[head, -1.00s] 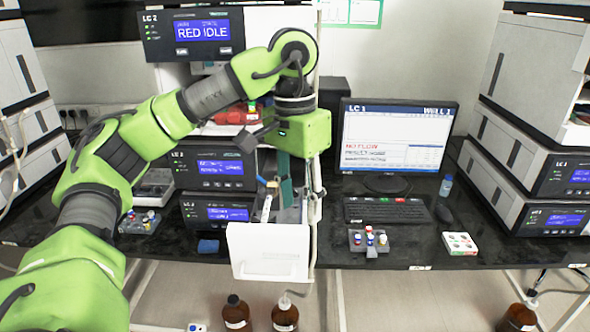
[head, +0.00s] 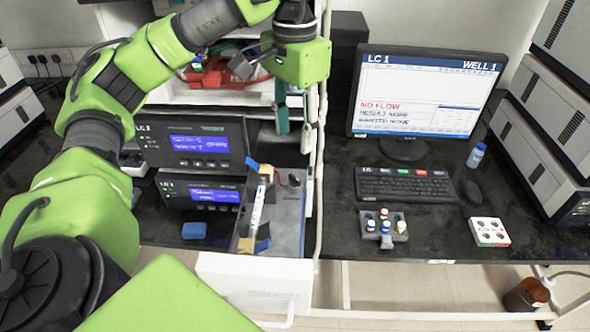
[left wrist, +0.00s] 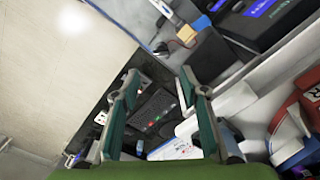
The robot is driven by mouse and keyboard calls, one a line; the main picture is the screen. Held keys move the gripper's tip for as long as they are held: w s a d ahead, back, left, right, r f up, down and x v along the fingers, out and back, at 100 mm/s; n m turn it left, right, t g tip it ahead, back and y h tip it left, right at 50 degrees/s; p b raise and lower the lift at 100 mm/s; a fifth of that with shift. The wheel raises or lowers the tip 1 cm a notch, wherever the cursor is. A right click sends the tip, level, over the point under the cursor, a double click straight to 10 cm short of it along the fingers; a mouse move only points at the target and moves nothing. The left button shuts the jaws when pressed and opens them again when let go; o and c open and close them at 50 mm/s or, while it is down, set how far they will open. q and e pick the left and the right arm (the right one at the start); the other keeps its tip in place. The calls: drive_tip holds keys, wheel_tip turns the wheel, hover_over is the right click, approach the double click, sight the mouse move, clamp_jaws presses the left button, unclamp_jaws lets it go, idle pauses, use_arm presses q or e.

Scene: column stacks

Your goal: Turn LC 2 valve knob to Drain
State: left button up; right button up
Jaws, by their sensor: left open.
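My left gripper (head: 296,122) hangs fingers-down above the open drawer (head: 258,272) of the middle stack, in front of the shelf. Its teal fingers are apart with nothing between them; they also show spread in the left wrist view (left wrist: 163,118). In the drawer a white column (head: 257,205) lies between tan-and-blue end pieces. A small dark knob-like part (head: 295,181) stands at its right; I cannot tell whether it is the valve knob. No LC 2 label or Drain mark is readable now. My right gripper is not in view.
Two stacked display units (head: 196,144) stand left of the drawer. A red item (head: 207,76) lies on the shelf behind my gripper. At right are a monitor (head: 425,92), keyboard (head: 405,185), vial rack (head: 381,228), white box (head: 489,232) and small bottle (head: 475,155).

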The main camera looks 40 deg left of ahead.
sight(295, 177)
use_arm(q)
wheel_tip(295, 177, down, 10)
drive_tip(key=shift+w+a+f+p, duration=0.1)
drive_tip(key=shift+a+p, duration=0.05)
drive_tip(key=shift+p, duration=0.15)
drive_tip(key=shift+f, duration=0.45)
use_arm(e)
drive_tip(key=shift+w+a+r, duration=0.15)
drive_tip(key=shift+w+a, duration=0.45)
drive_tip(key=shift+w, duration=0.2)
use_arm(q)
drive_tip(key=shift+c, duration=0.3)
drive_tip(key=c, duration=1)
drive_tip(key=shift+c, duration=0.2)
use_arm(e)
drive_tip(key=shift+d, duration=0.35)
